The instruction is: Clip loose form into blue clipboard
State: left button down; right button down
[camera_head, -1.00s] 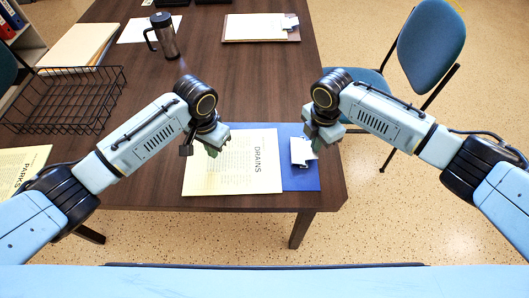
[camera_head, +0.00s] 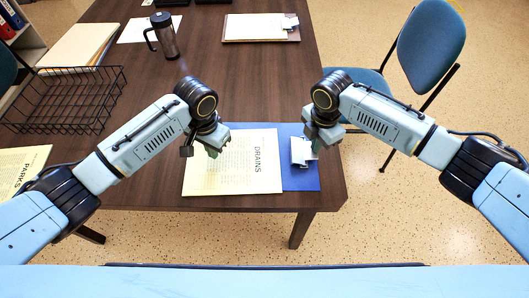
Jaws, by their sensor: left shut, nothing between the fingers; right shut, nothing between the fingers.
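The blue clipboard (camera_head: 304,178) lies near the table's front right corner, with its metal clip (camera_head: 302,152) on the right side. A cream form headed DRAINS (camera_head: 236,172) lies over most of the board, its right edge a little left of the clip. My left gripper (camera_head: 213,151) is shut and empty over the form's upper left part. My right gripper (camera_head: 317,149) is shut and empty at the clip, partly covering it. I cannot tell whether its fingertips touch the clip.
A brown clipboard with paper (camera_head: 252,28) lies at the back. A steel mug (camera_head: 164,38) stands at the back left. A black wire basket (camera_head: 62,100) is at left, near a PARKS form (camera_head: 20,168). A blue chair (camera_head: 430,42) stands right of the table (camera_head: 250,85), whose middle is clear.

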aim_at(227, 156)
pick_arm(q)
jog(key=shift+f, duration=1)
dwell(0.3)
jog(key=shift+w+d, duration=0.1)
jog(key=shift+d, duration=0.15)
jog(key=shift+w+d, duration=0.15)
jog(key=shift+d, duration=0.3)
dwell(0.4)
jog(key=shift+w+d, duration=0.25)
jog(key=shift+d, duration=0.15)
jog(key=shift+d+f, duration=0.1)
jog(key=shift+d, duration=0.05)
dwell(0.3)
jog(key=shift+w+d, duration=0.15)
jog(key=shift+d, duration=0.2)
jog(key=shift+w+d, duration=0.2)
jog(key=shift+d, duration=0.1)
